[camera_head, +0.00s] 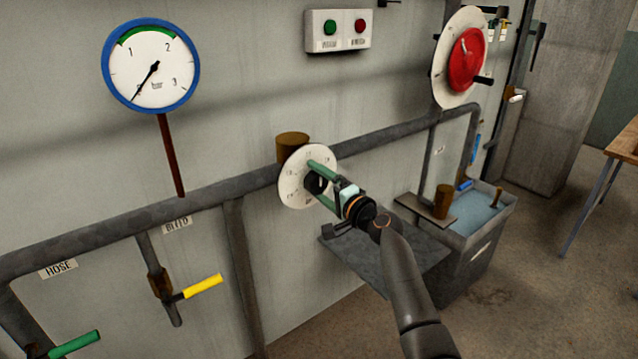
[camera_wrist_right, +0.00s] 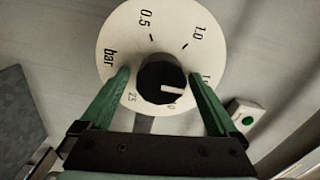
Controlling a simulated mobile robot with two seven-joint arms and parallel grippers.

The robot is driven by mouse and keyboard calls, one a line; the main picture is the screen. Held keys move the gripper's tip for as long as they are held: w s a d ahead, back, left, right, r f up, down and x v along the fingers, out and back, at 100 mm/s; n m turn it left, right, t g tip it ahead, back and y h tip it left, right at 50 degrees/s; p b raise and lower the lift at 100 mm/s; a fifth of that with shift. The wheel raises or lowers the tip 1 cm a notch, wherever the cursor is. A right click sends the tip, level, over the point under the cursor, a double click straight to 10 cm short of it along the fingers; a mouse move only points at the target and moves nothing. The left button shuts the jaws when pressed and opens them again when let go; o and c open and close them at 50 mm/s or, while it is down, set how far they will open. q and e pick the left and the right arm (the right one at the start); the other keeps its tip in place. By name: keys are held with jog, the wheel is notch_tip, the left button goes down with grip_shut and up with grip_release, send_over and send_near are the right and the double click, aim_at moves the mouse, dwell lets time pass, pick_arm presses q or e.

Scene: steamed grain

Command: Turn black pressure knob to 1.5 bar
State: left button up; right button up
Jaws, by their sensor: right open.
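The black pressure knob (camera_head: 316,185) sits at the centre of a round white dial (camera_head: 293,193) on the pipe. In the right wrist view the knob (camera_wrist_right: 152,77) has a white mark pointing right, towards the label starting with "1.", which my finger partly hides. The dial (camera_wrist_right: 122,30) also reads 0.5, 1.0, 2.5 and "bar". My right gripper (camera_head: 314,176) is open, with one green finger on each side of the knob; whether they touch it I cannot tell. The blue-rimmed gauge (camera_head: 150,66) has its needle pointing down-left, away from the 1, 2 and 3. My left gripper is out of view.
A grey pipe (camera_head: 225,184) runs along the wall. A yellow-handled valve (camera_head: 203,286) and a green handle (camera_head: 75,343) are at lower left. A button box (camera_head: 338,31) and a red wheel (camera_head: 467,58) are above. A grey tank (camera_head: 468,262) stands at right.

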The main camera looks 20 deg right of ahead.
jog(key=v, duration=1.2)
jog(key=shift+s+p, duration=0.25)
jog(key=shift+p, duration=0.05)
jog(key=shift+d, duration=0.1)
